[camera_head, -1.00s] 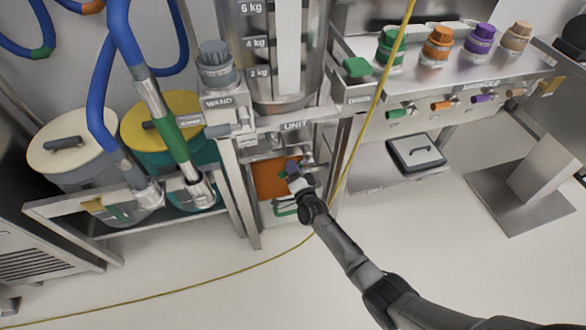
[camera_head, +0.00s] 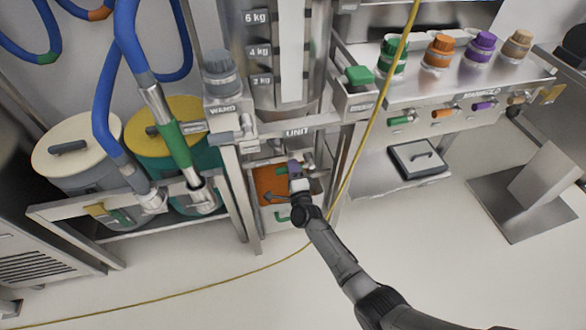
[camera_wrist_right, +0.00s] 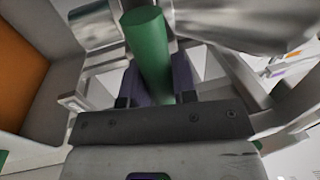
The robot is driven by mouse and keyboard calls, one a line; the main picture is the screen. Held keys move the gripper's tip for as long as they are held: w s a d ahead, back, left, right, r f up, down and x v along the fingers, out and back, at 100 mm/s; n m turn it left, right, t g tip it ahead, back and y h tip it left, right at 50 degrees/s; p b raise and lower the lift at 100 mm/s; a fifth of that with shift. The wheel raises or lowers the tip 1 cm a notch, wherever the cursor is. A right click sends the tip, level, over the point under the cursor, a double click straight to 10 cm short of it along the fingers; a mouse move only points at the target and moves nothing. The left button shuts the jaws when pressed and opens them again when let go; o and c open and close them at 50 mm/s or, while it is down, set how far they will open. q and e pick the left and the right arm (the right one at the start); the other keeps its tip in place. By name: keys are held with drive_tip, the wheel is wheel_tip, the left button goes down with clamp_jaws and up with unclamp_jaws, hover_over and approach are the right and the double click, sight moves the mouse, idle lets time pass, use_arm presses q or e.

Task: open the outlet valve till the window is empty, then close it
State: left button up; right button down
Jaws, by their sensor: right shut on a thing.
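The hopper's tall window (camera_head: 290,52) has scale labels for 2, 4 and 6 kg beside it. It looks pale, and I cannot tell any level in it. My right gripper (camera_head: 294,168) is below the UNIT label (camera_head: 297,132), under the hopper. In the right wrist view its two dark purple fingers (camera_wrist_right: 158,85) are shut around a green cylindrical handle (camera_wrist_right: 148,45), which looks like the outlet valve's. The handle runs up from between the fingers to metal parts. In the head view the gripper mostly hides the valve. My left gripper is out of view.
An orange bin (camera_head: 268,184) with a green handle (camera_head: 283,217) below it sits in the frame under the hopper. A yellow cable (camera_head: 372,115) hangs close to my right arm. Lidded drums (camera_head: 78,150) and blue hoses stand left; capped ports line the right shelf (camera_head: 460,85).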

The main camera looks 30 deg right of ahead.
drive_tip(key=shift+r, duration=0.15)
drive_tip(key=c, duration=1.3)
unclamp_jaws()
drive_tip(key=o, duration=0.4)
drive_tip(key=shift+s+a+p, duration=0.15)
drive_tip(key=shift+s+p, duration=0.2)
drive_tip(key=shift+s, duration=0.15)
drive_tip(key=p+v, duration=0.4)
drive_tip(key=v, duration=0.8)
drive_tip(key=shift+s+f, duration=0.2)
drive_tip(key=shift+s, duration=0.15)
